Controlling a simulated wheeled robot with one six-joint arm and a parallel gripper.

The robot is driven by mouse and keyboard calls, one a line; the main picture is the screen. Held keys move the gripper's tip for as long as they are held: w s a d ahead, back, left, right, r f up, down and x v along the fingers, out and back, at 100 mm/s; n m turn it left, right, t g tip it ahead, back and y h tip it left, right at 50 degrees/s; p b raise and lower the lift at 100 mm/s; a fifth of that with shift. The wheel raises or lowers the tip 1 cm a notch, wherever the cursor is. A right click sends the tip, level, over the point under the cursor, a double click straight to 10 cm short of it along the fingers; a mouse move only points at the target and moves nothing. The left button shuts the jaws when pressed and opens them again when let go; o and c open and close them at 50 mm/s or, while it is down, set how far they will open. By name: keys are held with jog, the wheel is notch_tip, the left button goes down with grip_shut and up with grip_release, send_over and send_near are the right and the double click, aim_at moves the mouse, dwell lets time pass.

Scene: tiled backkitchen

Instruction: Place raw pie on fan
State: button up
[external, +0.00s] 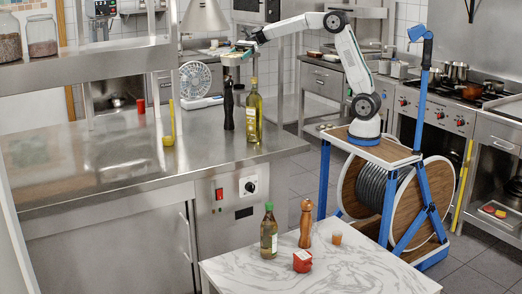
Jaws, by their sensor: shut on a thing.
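The white fan (195,79) stands on the steel counter at its far edge, its round grille facing the camera. My gripper (246,43) is up and to the right of the fan, at the end of my outstretched white arm. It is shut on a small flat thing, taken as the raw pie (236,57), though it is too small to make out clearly. The held thing is apart from the fan in the picture. How far the two are apart in depth cannot be told.
An oil bottle (254,112) and a dark pepper mill (229,106) stand on the counter right of the fan, below my gripper. A yellow-handled ladle (169,135) and red can (141,105) are left of it. A lamp shade (204,18) hangs above. The counter's left front is clear.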

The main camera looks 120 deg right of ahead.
notch_tip(320, 180, down, 24)
jog(key=w+d, duration=0.3)
jog(key=w, duration=0.1)
jog(key=w+d+f, duration=0.1)
jog(key=w+d, duration=0.1)
jog(key=w, duration=0.3)
jog(key=w+d, duration=0.3)
jog(key=w, duration=0.1)
jog(key=shift+w+d+f, duration=0.2)
jog(key=shift+d, duration=0.1)
jog(key=shift+f, duration=1.75)
jog(key=shift+f, duration=0.15)
jog(key=o, duration=1.4)
jog(key=shift+s+d+r, duration=0.15)
jog(key=shift+r, duration=0.05)
jog(key=v, duration=1.1)
jog(key=shift+s+d, duration=0.1)
jog(key=shift+s, duration=0.15)
